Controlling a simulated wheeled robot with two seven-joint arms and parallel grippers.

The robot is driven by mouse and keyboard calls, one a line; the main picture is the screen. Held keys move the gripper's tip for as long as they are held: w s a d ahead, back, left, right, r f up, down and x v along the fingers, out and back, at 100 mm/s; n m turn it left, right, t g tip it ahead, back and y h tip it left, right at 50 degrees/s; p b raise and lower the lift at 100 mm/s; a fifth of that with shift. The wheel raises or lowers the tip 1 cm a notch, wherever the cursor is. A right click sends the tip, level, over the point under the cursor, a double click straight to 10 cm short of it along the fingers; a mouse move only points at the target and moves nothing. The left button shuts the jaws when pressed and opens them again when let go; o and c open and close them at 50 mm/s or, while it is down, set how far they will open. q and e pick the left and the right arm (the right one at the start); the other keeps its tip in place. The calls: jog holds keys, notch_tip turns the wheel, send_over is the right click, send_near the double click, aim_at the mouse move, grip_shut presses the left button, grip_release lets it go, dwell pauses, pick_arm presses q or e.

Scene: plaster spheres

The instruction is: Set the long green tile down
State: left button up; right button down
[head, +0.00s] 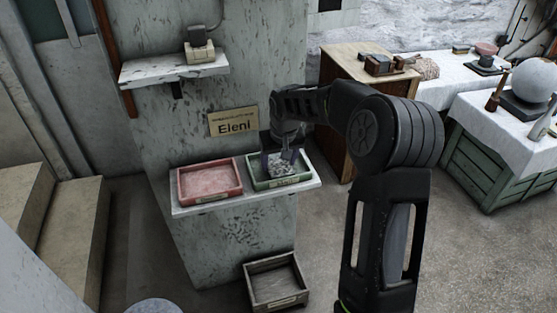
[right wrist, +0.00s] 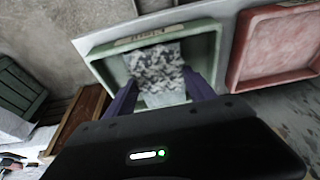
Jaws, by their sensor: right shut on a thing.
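My right gripper (head: 283,160) points down into the green tray (head: 256,184) on the wall ledge. In the right wrist view its two dark fingers (right wrist: 160,92) are shut on a flat, speckled grey-and-white piece (right wrist: 158,68). The piece lies within the outline of the green tray (right wrist: 213,42); whether it touches the tray floor I cannot tell. Its colour looks grey and white, with no clear green. It is partly hidden by the fingers in the head view. My left gripper is not in view.
A red tray (head: 181,194) stands left of the green one on the ledge (head: 190,209). A wooden crate (head: 276,307) sits on the floor below. A small shelf (head: 150,72) is higher on the wall. A wooden cabinet (head: 335,140) and a cloth-covered table stand to the right.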

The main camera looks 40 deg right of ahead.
jog(key=shift+f, duration=0.15)
jog(key=shift+c, duration=1.2)
grip_release()
jog(key=shift+r+p, duration=1.3)
jog(key=shift+r, duration=0.7)
